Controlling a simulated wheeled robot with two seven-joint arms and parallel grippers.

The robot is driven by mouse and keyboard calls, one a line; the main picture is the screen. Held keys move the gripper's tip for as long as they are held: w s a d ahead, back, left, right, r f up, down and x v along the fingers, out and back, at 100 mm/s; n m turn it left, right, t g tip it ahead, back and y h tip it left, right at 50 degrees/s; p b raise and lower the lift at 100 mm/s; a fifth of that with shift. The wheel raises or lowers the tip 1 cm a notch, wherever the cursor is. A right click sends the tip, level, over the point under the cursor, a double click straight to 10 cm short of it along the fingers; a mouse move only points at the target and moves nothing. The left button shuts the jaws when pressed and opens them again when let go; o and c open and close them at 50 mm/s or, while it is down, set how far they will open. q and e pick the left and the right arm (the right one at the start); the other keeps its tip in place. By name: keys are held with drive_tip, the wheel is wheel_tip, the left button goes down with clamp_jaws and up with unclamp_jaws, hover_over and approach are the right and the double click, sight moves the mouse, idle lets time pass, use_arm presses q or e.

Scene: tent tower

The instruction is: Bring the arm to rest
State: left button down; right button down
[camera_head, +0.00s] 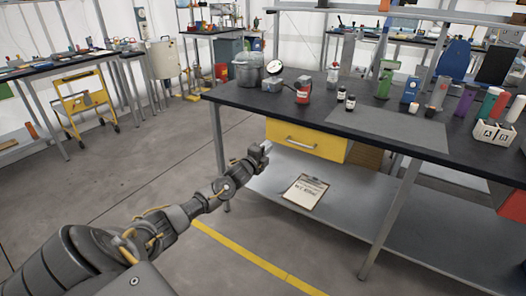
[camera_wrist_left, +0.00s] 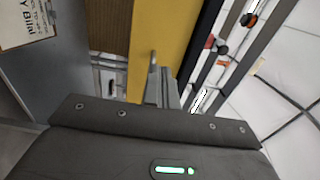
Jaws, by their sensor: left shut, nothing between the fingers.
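My left arm reaches in from the lower left in the head view. Its gripper (camera_head: 265,148) is at the left end of the workbench (camera_head: 240,97), beside the front of the yellow drawer (camera_head: 306,140). In the left wrist view the gripper's fingers (camera_wrist_left: 160,85) are together with nothing between them, and the yellow drawer front (camera_wrist_left: 160,30) fills the space behind them. I cannot tell whether the fingers touch the drawer. My right gripper is in neither view.
A clipboard (camera_head: 306,192) lies on the lower shelf (camera_head: 340,218). Pots, bottles and cylinders stand on the bench top, with a white holder (camera_head: 493,133) at the right. A yellow cart (camera_head: 85,102) stands at the left. The floor left of the bench is clear.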

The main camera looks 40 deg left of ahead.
use_arm(q)
drive_tip(key=shift+s+d, duration=0.1)
drive_tip(key=shift+s, duration=1.05)
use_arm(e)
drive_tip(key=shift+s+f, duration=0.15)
